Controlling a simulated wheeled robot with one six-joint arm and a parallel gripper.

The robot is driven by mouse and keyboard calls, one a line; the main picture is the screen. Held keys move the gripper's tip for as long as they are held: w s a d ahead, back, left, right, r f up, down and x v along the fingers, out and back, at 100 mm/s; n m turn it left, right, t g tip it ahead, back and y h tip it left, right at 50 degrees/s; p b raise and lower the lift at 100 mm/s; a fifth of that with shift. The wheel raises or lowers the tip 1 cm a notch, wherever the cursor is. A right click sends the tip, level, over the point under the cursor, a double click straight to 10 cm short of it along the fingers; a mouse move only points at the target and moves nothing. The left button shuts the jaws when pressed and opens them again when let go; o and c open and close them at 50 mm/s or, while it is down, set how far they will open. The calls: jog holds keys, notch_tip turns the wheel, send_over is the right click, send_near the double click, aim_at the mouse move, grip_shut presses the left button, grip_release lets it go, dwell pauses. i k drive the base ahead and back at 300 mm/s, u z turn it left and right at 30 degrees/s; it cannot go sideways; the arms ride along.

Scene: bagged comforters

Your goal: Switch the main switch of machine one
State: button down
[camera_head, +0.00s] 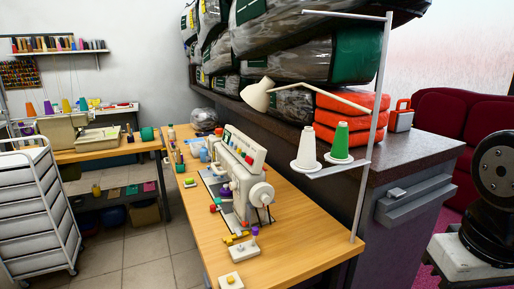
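A cream-white sewing machine (232,160) stands on a wooden table in the middle of the view, with a round handwheel (262,194) on its near right side. A small white block with a yellow button (231,281) lies at the near edge of the table. Another white block (243,251) with a purple knob stands just behind it. A smaller block with a yellow top (190,183) is at the table's left edge. I cannot tell which of these is the main switch, or whether this is machine one. My gripper is not in view.
The wooden table (305,235) abuts a dark counter (420,150) stacked with bagged comforters (285,60). A thread stand (340,170) with white and green cones rises at the table's right. A white trolley (35,200) stands left, with open tiled floor (140,245) between.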

aim_at(250, 161)
jog(key=z, duration=0.85)
jog(key=i, duration=1.3)
jog(key=u, duration=0.35)
jog(key=k, duration=0.9)
jog(key=u, duration=1.35)
jog(key=i, duration=0.5)
